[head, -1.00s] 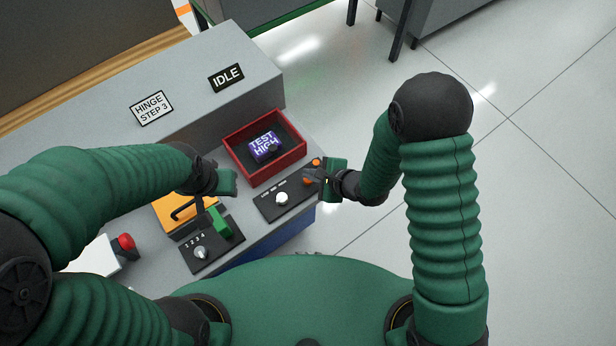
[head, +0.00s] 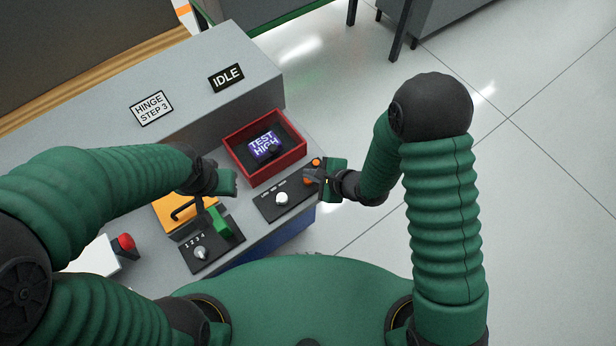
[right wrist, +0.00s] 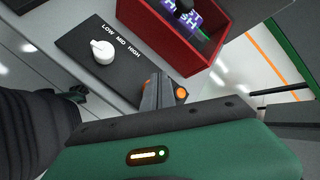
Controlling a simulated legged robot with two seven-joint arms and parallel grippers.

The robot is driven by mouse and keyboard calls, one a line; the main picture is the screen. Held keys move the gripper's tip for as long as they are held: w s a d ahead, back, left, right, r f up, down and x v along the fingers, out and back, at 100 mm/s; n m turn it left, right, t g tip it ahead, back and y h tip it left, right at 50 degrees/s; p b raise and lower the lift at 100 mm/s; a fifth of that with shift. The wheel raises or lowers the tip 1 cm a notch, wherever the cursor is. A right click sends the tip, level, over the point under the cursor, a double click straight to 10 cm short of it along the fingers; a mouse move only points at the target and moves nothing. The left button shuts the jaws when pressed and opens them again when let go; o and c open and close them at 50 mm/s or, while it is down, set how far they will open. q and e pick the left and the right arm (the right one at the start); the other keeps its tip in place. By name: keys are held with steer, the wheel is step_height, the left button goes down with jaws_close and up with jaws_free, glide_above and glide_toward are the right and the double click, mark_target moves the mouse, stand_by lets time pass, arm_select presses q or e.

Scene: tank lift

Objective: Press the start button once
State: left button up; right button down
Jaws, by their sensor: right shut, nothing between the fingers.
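No label reading "start" can be made out. My right gripper (head: 310,179) is shut and empty, low over the right end of the console, beside the black LOW MID HIGH panel (head: 272,205). Two orange round spots (head: 316,162) show at its fingertips; I cannot tell which are buttons. In the right wrist view one orange disc (right wrist: 181,93) shows just right of the dark fingers (right wrist: 155,90); contact cannot be told. My left gripper (head: 212,186) is over the orange plate (head: 172,218) with its black handle; its jaws are unclear.
A red open box (head: 235,152) holds a purple block (head: 263,146) reading TEST HIGH. A white knob (head: 282,198) sits on the right panel. A 1-2-3-4 dial panel (head: 205,262) and a red mushroom button (head: 126,241) are at left. A sign (head: 226,78) reads IDLE.

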steer(key=shift+f, duration=0.15)
steer(key=shift+f, duration=0.25)
steer(key=shift+f, duration=0.4)
stand_by(0.9)
steer(key=shift+r+p, duration=0.75)
steer(key=shift+r, duration=0.1)
step_height(320, 180, up, 5)
steer(key=p, duration=0.5)
steer(key=shift+r, duration=0.1)
